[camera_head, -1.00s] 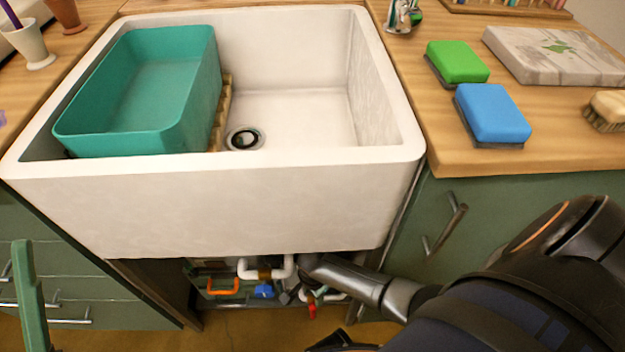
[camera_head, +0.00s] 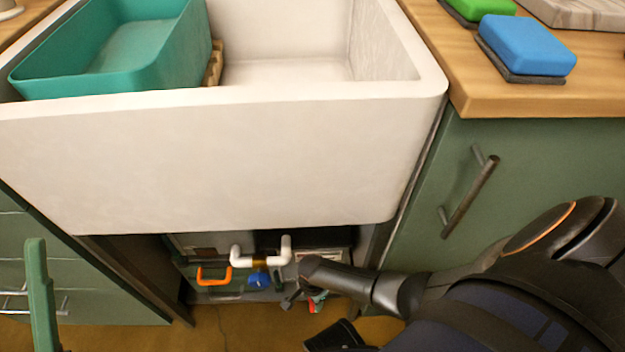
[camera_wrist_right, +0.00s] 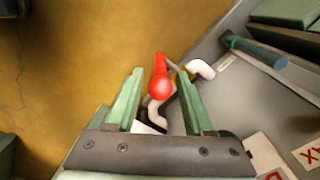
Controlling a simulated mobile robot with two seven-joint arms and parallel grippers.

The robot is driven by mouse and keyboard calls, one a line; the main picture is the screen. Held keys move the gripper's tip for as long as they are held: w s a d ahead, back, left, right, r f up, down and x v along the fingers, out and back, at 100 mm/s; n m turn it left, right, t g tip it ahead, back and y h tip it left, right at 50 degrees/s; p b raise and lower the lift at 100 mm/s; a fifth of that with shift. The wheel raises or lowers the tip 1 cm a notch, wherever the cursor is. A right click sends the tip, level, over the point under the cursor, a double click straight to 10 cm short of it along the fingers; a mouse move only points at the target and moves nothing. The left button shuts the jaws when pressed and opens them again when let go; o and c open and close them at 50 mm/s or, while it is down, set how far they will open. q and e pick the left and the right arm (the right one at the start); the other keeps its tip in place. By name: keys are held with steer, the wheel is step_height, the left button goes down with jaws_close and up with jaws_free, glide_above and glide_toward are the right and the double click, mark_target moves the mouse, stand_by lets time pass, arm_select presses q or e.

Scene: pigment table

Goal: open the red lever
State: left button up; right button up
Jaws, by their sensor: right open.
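The red lever (camera_wrist_right: 160,80) shows in the right wrist view, standing out from white and brass piping. My right gripper (camera_wrist_right: 160,71) is open, with one green finger on each side of the lever. I cannot tell whether either finger touches it. In the head view my right gripper (camera_head: 298,292) reaches under the sink and covers most of the lever; only a small bit of red (camera_head: 311,305) shows. A green finger of my left gripper (camera_head: 39,290) stands at the lower left edge, far from the lever. Its opening cannot be judged.
The white sink (camera_head: 230,160) overhangs the pipes (camera_head: 262,252). An orange handle (camera_head: 213,275) and a blue part (camera_head: 258,279) lie left of my right gripper. A green cabinet door (camera_head: 530,160) with a bar handle (camera_head: 468,198) stands to the right. Open floor lies below.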

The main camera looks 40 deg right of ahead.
jaws_close()
stand_by(0.5)
stand_by(1.0)
